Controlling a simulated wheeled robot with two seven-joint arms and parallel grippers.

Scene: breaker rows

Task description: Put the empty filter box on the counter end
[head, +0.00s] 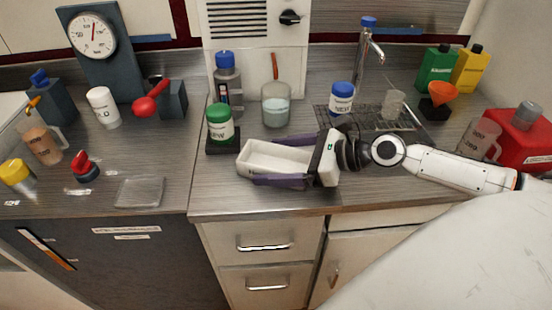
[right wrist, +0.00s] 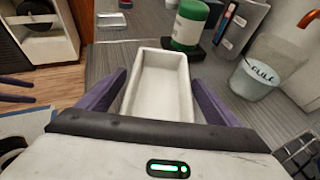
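The empty filter box, a white open-topped rectangular box (head: 262,158), sits on the counter (head: 215,200) near its front edge, just right of the seam. No contents show inside it. My right gripper (head: 281,163) reaches in from the right, with one purple finger behind the box and one in front. In the right wrist view the box (right wrist: 160,85) lies between the two fingers, with narrow gaps on both sides. The right gripper looks open around it. My left gripper is not in view.
A green-capped jar (head: 220,123) on a dark base stands close behind the box. A glass beaker (head: 276,106) and a blue-capped jar (head: 341,98) stand farther back. A clear flat dish (head: 139,192) lies on the left counter section. The counter between dish and box is clear.

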